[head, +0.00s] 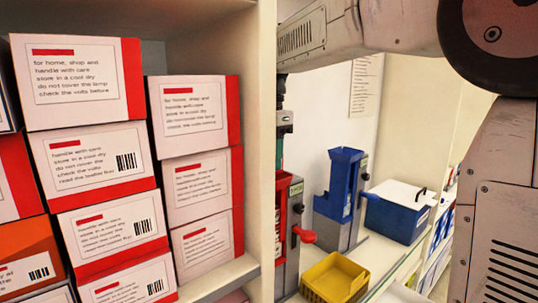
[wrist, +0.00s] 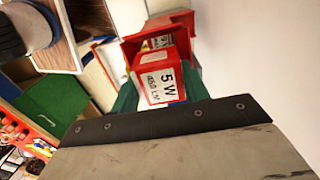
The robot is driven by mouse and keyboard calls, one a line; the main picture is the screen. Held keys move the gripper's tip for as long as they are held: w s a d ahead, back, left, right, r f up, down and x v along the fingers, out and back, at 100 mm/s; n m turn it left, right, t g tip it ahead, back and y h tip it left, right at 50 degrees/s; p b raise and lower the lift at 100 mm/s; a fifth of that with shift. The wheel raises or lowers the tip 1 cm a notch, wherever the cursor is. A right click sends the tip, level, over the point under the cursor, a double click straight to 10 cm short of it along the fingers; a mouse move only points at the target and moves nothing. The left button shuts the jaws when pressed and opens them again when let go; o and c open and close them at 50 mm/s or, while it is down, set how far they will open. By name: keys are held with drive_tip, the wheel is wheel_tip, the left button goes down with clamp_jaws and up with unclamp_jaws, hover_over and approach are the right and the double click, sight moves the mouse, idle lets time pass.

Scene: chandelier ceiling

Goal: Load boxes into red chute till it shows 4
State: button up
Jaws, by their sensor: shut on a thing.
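My gripper (wrist: 160,90) is shut on a small red and white box (wrist: 167,83) marked "5 W" and "450 LM", between its green fingers. In the wrist view the box is in front of the open top of the red chute (wrist: 135,47), where another red and white label shows just beyond it. I cannot tell whether the held box touches the chute. In the head view the red chute (head: 281,218) is partly hidden by the shelf wall, with a red lever on its right. Its count cannot be read.
A shelf with stacked white and red boxes (head: 101,165) fills the left, its side wall (head: 262,150) close to the chute. A blue chute (head: 345,185), a yellow bin (head: 335,278) and a blue box with a white top (head: 397,218) stand to the right.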

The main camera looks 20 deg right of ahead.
drive_tip(key=shift+f, duration=1.6)
drive_tip(key=o, duration=1)
drive_tip(key=shift+c, duration=0.2)
drive_tip(key=shift+o, duration=0.5)
drive_tip(key=shift+r, duration=4.05)
drive_tip(key=s+d+f+n, duration=0.1)
drive_tip(key=s+f+n, duration=0.3)
drive_tip(key=s, duration=0.6)
drive_tip(key=s+d+f+n+t, duration=0.1)
drive_tip(key=s+f+n, duration=0.4)
drive_tip(key=s+f, duration=0.3)
drive_tip(key=s+d+f+n, duration=0.1)
drive_tip(key=s+f+n, duration=0.4)
drive_tip(key=s, duration=0.7)
drive_tip(key=shift+f, duration=0.7)
